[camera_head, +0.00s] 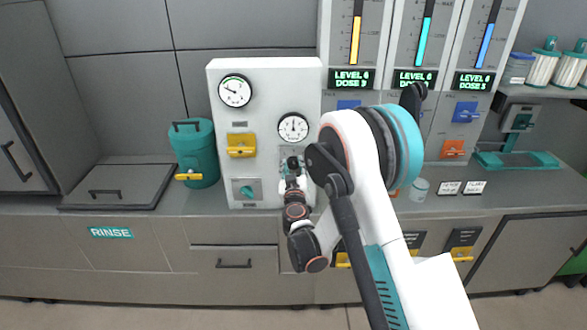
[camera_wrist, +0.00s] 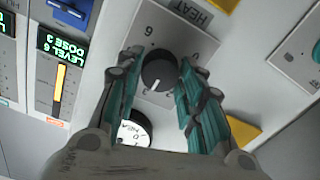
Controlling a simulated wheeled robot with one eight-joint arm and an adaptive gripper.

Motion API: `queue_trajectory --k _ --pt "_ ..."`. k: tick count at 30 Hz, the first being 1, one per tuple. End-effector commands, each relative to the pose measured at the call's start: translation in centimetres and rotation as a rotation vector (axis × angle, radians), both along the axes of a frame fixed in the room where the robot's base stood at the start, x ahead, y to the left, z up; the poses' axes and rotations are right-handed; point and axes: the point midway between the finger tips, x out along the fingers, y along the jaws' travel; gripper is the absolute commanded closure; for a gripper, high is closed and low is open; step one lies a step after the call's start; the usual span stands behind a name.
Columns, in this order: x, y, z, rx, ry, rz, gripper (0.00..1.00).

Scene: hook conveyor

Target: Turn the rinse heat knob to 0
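The heat knob (camera_wrist: 158,70) is a round black dial with a white pointer mark, on a grey plate under a HEAT label (camera_wrist: 190,14) in the wrist view. Its pointer faces down in that picture, away from the label. A 6 shows at the plate's upper left and what looks like a 0 at its upper right; other marks are partly hidden. My gripper (camera_wrist: 160,62) has its teal-padded fingers on either side of the knob, apart; contact is unclear. In the head view my gripper (camera_head: 292,165) is at the white panel (camera_head: 263,75) and mostly hides the knob.
A round gauge (camera_head: 293,127) sits above the knob; another gauge (camera_head: 235,91), a yellow fixture (camera_head: 241,145) and a teal knob (camera_head: 247,190) are to the left. A teal canister (camera_head: 195,150) stands beside the panel. A RINSE label (camera_head: 111,232) marks the counter front.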

Motion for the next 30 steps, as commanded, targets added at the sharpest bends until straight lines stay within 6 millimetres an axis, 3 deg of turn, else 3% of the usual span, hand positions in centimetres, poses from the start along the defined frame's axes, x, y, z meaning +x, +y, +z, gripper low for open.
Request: queue_trajectory --k 14,30 --pt "0.03 0.02 -0.1 -0.073 0.0 0.0 0.89" --pt "0.04 0.1 -0.22 -0.527 0.002 0.0 0.89"
